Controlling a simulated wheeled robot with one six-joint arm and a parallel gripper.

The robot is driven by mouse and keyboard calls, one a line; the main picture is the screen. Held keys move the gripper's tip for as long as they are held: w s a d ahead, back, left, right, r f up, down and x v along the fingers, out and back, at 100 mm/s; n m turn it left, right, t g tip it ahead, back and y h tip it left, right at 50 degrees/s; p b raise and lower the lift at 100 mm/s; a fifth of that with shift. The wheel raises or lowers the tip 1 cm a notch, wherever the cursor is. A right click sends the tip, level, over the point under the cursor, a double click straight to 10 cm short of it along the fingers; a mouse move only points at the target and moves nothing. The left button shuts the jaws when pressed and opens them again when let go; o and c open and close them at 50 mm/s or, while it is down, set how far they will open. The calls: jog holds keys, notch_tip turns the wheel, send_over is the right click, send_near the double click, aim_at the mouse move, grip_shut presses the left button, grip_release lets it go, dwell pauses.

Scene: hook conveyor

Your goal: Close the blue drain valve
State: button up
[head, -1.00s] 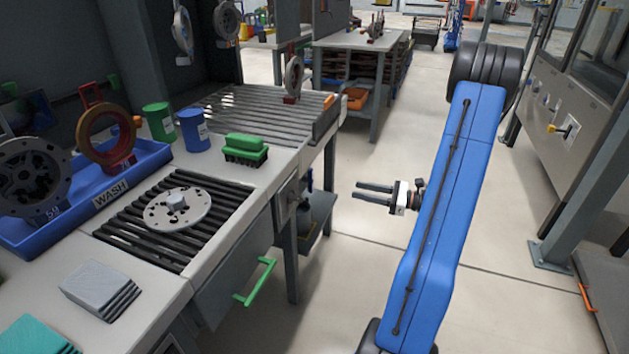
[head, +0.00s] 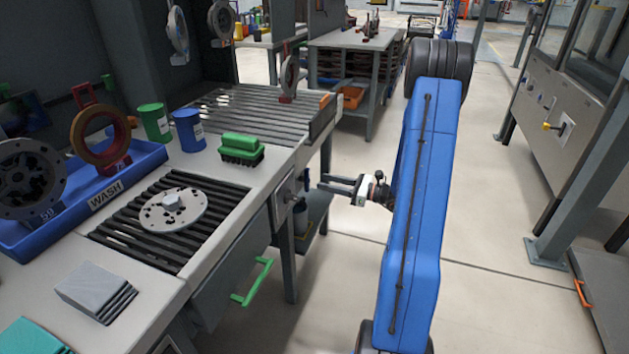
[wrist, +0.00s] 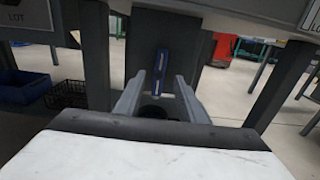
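The blue drain valve handle (head: 306,177) is a small dark blue lever at the side of the bench, beside a leg. In the wrist view the blue valve handle (wrist: 161,68) stands upright, ahead of and between my fingers. My gripper (head: 322,183) is level beside the bench, just right of the valve. Its two fingers are apart, with nothing between them, and they also show in the wrist view (wrist: 162,88). A dark round part sits low between the fingers in the wrist view. The valve body is mostly hidden.
The bench (head: 233,213) with a slatted drain and a green drawer handle (head: 252,282) stands at left. Bench legs flank the valve in the wrist view, with a blue bin (wrist: 25,90) at left.

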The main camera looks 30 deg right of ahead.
aim_at(309, 178)
jog(key=shift+x, duration=2.65)
grip_shut()
